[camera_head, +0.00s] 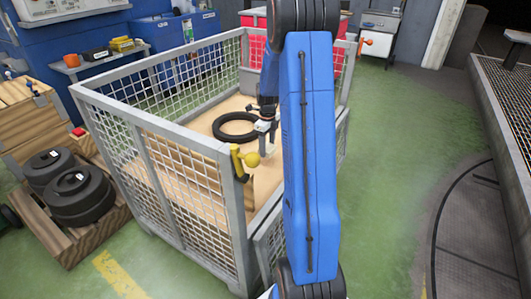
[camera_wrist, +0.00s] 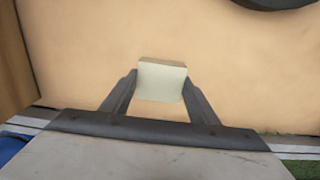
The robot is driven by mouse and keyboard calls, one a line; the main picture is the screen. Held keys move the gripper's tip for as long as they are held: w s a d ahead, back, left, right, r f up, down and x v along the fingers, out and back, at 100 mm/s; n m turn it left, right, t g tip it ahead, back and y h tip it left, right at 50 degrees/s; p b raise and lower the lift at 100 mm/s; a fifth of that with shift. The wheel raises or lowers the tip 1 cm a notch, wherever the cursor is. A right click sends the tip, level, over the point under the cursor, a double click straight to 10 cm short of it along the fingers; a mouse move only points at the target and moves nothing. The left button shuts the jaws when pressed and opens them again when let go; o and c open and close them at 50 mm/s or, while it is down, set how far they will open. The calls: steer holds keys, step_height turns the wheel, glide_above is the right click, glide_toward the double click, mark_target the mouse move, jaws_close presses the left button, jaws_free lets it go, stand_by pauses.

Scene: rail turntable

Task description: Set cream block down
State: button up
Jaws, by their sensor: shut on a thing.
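The cream block (camera_wrist: 161,84) is pale and square-faced. In the wrist view it sits between the two dark fingers of my gripper (camera_wrist: 158,92), which is shut on it. Tan board fills the view behind the block; I cannot tell whether the block touches it. In the head view my gripper (camera_head: 265,127) is inside the mesh crate (camera_head: 187,145), near its front right corner and partly hidden by my blue arm. The block is not clearly visible there.
A black ring (camera_head: 222,134) lies on the crate's tan floor (camera_head: 205,122) behind my gripper; its edge shows in the wrist view (camera_wrist: 278,3). Black wheels (camera_head: 78,195) lie on wood at left.

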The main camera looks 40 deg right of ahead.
mark_target(268, 147)
steer(key=shift+f, duration=2.1)
steer(key=o, duration=1.1)
steer(key=shift+f, duration=0.1)
steer(key=shift+c, duration=0.2)
step_height(268, 147, up, 12)
steer(key=shift+r, duration=0.15)
steer(key=shift+s, duration=0.1)
